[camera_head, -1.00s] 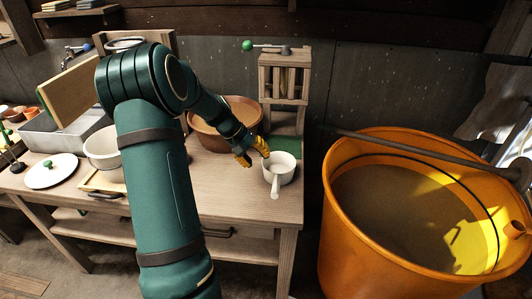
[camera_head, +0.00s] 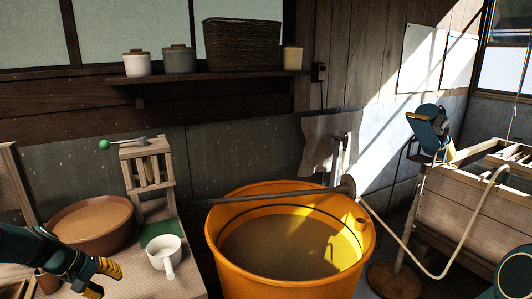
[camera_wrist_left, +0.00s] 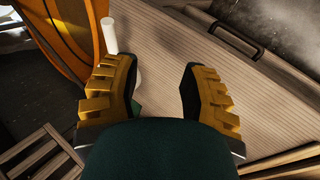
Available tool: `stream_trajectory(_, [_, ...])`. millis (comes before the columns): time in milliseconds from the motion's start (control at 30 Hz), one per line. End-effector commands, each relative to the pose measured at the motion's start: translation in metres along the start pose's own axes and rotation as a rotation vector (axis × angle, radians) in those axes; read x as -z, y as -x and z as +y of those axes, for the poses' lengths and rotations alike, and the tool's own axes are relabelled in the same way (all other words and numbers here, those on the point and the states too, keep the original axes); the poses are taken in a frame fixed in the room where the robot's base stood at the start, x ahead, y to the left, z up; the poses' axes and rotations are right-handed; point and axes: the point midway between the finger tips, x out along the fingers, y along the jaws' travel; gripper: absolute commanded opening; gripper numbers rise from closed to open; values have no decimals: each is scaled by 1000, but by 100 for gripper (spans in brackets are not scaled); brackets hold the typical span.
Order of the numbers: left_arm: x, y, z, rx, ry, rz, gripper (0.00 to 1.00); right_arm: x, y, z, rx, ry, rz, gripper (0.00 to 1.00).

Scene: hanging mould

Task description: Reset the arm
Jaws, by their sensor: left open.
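My left gripper (camera_head: 105,279) is at the lower left of the head view, with its yellow ridged fingers apart and nothing between them. It is left of the white handled cup (camera_head: 163,252) on the wooden table, clear of it. In the left wrist view, the open fingers (camera_wrist_left: 158,97) frame bare wooden tabletop. A white handle (camera_wrist_left: 109,36) shows beyond the left finger there. Most of my left arm is outside the head view. My right gripper is not seen; a dark green rounded part at the lower right edge looks like my right arm.
A large orange bucket (camera_head: 232,262) of murky liquid stands right of the table, with a bar across its rim.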

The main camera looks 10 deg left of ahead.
Motion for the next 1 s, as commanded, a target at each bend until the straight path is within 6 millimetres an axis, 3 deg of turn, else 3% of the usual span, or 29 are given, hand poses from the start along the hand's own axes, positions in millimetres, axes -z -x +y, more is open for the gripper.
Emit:
stream_trajectory(33, [0, 0, 0, 0, 0, 0, 43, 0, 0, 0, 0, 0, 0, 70])
stream_trajectory(100, [-22, -48, 8, 37, -27, -47, 43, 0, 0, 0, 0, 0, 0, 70])
stream_trajectory(267, [-71, -128, 19, 117, -101, -102, 43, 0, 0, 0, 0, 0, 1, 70])
stream_trajectory(400, [-136, -196, 29, 181, -212, -150, 43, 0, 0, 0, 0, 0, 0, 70])
stream_trajectory(533, [-211, -245, 36, 217, -351, -188, 43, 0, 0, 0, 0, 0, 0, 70])
stream_trajectory(700, [-308, -279, 38, 211, -534, -229, 43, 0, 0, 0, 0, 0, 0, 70])
stream_trajectory(800, [-349, -285, 36, 190, -610, -245, 43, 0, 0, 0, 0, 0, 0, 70])
stream_trajectory(900, [-374, -286, 35, 171, -657, -255, 43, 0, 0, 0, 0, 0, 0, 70])
stream_trajectory(1000, [-384, -286, 35, 161, -675, -257, 43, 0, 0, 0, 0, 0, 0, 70])
